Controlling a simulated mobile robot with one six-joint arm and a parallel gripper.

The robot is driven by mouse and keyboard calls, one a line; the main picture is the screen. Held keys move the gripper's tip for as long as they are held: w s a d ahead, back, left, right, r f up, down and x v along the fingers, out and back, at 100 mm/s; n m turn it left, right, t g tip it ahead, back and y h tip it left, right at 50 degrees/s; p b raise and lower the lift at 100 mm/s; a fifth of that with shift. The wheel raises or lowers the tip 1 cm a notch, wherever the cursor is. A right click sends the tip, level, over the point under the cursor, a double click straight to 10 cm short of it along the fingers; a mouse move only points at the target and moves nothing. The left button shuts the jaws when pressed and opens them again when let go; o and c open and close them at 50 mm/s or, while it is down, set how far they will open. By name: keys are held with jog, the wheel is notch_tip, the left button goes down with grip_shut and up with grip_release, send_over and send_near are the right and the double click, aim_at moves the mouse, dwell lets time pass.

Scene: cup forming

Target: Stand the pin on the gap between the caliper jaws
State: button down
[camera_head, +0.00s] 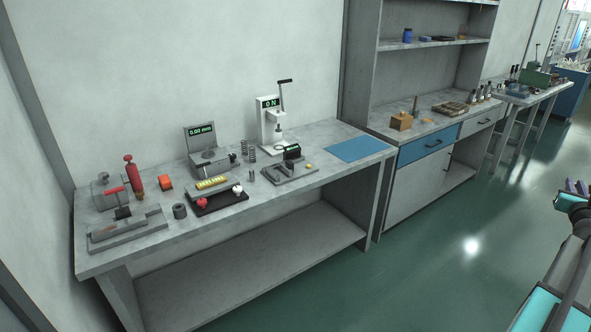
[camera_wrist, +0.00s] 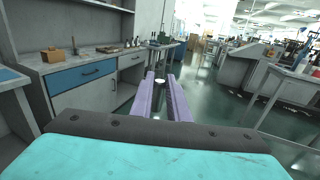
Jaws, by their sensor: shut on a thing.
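My gripper (camera_wrist: 160,80) shows in the wrist view with its two purple fingers close together, shut on a small pale thing (camera_wrist: 160,83) at the tips. It is too small to tell whether this is the pin. In the head view my gripper (camera_head: 576,187) is at the right edge, over the floor and far from the workbench. The caliper (camera_head: 283,174) appears to be the flat grey device with a black display near the bench's front edge. Its jaw gap is too small to make out. A small dark upright cylinder (camera_head: 251,176) stands left of it.
The workbench (camera_head: 150,240) carries a white press (camera_head: 270,130), a gauge (camera_head: 210,160), a rack of yellow pieces (camera_head: 212,184) and a blue mat (camera_head: 358,149). A shelved cabinet (camera_head: 420,187) stands to its right. The green floor (camera_head: 440,270) in front is clear.

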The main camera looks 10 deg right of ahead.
dwell(0.4)
jog(key=s+a+f+b, duration=0.4)
jog(key=a+f+b, duration=0.6)
jog(key=a, duration=0.4)
jog(key=shift+s+f, duration=0.2)
jog(key=shift+f, duration=0.55)
jog(key=shift+w+a, duration=0.1)
